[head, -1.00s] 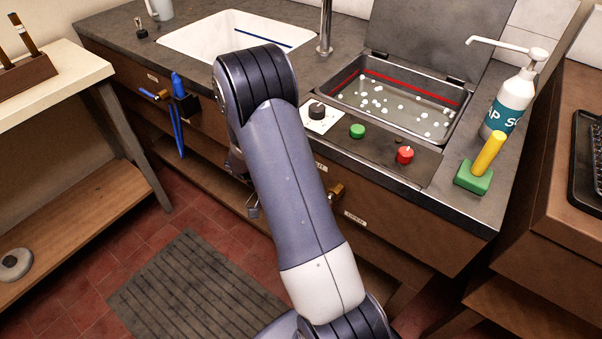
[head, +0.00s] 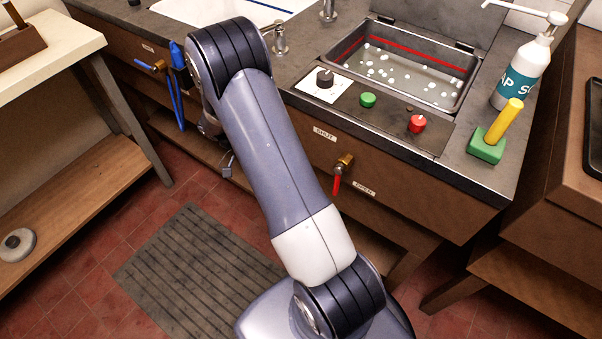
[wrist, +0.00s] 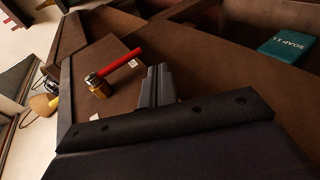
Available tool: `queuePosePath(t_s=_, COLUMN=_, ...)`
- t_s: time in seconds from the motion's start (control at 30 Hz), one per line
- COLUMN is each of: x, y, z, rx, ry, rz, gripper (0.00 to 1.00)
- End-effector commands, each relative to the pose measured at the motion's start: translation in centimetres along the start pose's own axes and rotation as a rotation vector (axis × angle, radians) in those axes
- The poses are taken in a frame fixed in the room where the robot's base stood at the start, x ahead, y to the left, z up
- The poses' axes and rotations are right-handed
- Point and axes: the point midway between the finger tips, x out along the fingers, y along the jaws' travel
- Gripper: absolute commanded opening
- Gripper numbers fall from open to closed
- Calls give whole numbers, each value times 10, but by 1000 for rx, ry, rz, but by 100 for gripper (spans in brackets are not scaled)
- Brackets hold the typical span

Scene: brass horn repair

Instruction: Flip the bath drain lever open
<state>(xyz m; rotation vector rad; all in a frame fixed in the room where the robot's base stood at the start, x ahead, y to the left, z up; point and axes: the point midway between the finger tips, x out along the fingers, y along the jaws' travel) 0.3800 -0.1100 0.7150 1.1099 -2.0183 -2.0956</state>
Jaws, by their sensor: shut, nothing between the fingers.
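The bath drain lever is a red handle (head: 338,182) on a brass valve (head: 346,160) on the brown cabinet front below the bath. It hangs down from the valve, between a SHUT label (head: 324,134) up left and an OPEN label (head: 363,189) down right. In the wrist view the red handle (wrist: 124,61) runs up and right from the brass valve (wrist: 98,87), its tip close to a small white label. My gripper (wrist: 158,72) is shut and empty, to the right of the handle and apart from it. In the head view my arm hides most of the gripper.
The bath (head: 372,38) holds water with white bubbles and a red line. A dark knob, a green button and a red knob sit on its front panel. A green-based yellow-handled tool (head: 487,147) and soap bottle (head: 520,73) stand right. Blue tongs hang left.

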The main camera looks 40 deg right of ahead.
Motion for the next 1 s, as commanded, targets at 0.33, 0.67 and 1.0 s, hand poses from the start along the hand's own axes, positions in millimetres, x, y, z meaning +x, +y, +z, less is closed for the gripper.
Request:
queuePosePath(t_s=0.33, x=-38, y=-20, z=1, rx=0, ry=0, rz=0, gripper=0)
queuePosePath(t_s=0.67, x=-42, y=-22, z=1, rx=0, ry=-1, rz=0, gripper=0)
queuePosePath(t_s=1.0, x=-31, y=-15, z=0, rx=1, ry=-1, rz=1, gripper=0)
